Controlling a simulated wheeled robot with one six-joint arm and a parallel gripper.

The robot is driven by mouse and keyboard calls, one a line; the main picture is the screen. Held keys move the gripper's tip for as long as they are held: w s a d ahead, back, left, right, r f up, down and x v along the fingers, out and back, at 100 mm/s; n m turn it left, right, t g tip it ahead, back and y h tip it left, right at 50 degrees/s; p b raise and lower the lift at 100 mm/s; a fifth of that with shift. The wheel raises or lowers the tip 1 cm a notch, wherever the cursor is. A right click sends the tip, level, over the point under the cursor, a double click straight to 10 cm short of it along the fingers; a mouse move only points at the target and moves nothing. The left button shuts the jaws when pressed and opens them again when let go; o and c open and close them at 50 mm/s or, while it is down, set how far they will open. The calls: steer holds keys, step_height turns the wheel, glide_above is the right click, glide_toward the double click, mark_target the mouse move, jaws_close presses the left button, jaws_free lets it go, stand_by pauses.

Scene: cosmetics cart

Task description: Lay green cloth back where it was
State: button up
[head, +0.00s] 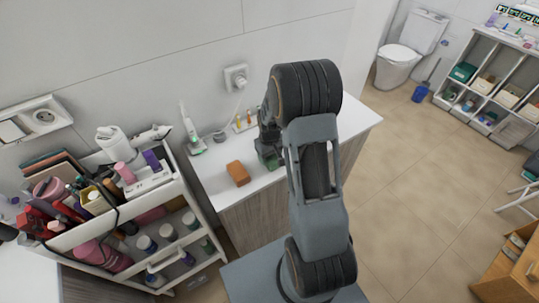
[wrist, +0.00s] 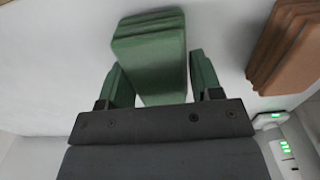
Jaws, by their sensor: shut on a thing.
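The green cloth (wrist: 150,60) is a folded stack between the fingers of my gripper (wrist: 163,82) in the wrist view. My gripper is shut on it. In the head view the green cloth (head: 268,159) shows as a small dark green patch under my gripper, over the white counter (head: 215,170). My arm hides part of it there. I cannot tell whether it touches the counter top.
A folded orange-brown cloth (head: 238,173) lies on the counter to the left; it also shows in the wrist view (wrist: 285,48). A white-green toothbrush on a stand (head: 192,132) and small bottles (head: 243,121) stand near the wall. A crowded cart (head: 150,215) stands left.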

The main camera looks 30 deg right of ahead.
steer(key=o, duration=0.8)
steer(key=shift+o, duration=0.2)
step_height(320, 180, up, 11)
steer(key=b, duration=0.2)
steer(key=s+a+r+t, duration=0.2)
steer(key=s+a+r, duration=0.2)
steer(key=s, duration=0.4)
steer(key=s+a+r+m+t, duration=0.1)
steer(key=s+a+r+t, duration=0.1)
steer(key=s+a+r, duration=0.3)
steer(key=s+r, duration=0.1)
steer(key=s, duration=0.2)
steer(key=shift+s+a+t, duration=0.15)
steer(key=shift+a+t, duration=0.1)
steer(key=shift+t, duration=0.05)
